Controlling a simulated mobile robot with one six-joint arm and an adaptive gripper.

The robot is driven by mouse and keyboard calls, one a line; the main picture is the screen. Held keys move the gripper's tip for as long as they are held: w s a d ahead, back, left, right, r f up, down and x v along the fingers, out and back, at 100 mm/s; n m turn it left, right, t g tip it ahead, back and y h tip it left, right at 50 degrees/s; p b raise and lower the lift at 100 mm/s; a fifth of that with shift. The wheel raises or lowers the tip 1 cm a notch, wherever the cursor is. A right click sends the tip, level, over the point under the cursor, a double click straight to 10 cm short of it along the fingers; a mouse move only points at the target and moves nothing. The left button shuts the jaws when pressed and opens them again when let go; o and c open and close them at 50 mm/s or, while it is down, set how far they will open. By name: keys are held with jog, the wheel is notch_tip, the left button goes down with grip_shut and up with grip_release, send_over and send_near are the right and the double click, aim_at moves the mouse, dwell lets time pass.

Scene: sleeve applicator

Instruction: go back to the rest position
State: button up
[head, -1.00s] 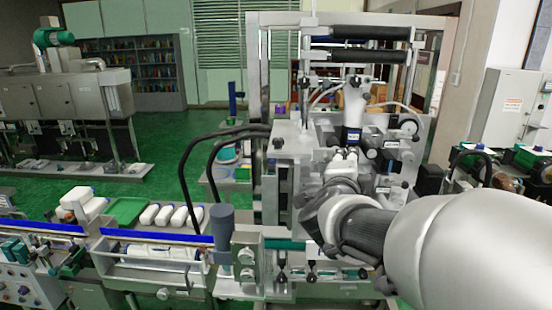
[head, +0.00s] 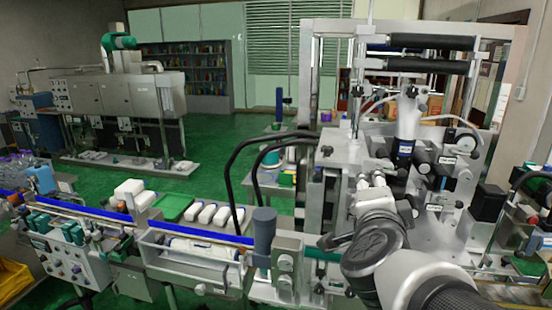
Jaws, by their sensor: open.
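My arm comes in from the lower right and reaches toward the sleeve applicator machine (head: 350,150). My gripper (head: 374,182) is at the far end of the arm, in front of the machine's middle. It points away from me and is partly covered by my own wrist. It looks open, and I see nothing held in it. A white cylinder (head: 407,117) with a dark, blue-labelled band stands on the machine just behind and above the gripper. I cannot tell how far apart they are.
A conveyor (head: 195,232) with a blue rail runs left from the machine. White bottles (head: 207,213) and a green tray (head: 174,206) lie behind it. Black hoses (head: 237,165) arch left of the machine. Green floor (head: 215,150) is free behind the conveyor.

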jog(key=s+a+f+n+g+y+b, duration=0.1)
jog(key=s+a+f+n+g+y, duration=0.2)
jog(key=s+a+f+n+y, duration=0.6)
jog(key=s+d+f+n+g+h, duration=0.1)
jog(key=s+f+n+g, duration=0.2)
jog(key=s, duration=0.4)
jog(key=s+d+f+n+g+h+b, duration=0.1)
jog(key=s+f+n+g+h, duration=0.1)
jog(key=s+f+n+g, duration=0.2)
jog(key=s+f+n, duration=0.2)
jog(key=s+f, duration=0.1)
jog(key=s, duration=0.1)
jog(key=shift+s+d+f+h, duration=0.2)
jog(key=shift+s+f+h, duration=0.05)
jog(key=shift+h, duration=0.05)
jog(key=shift+c, duration=0.8)
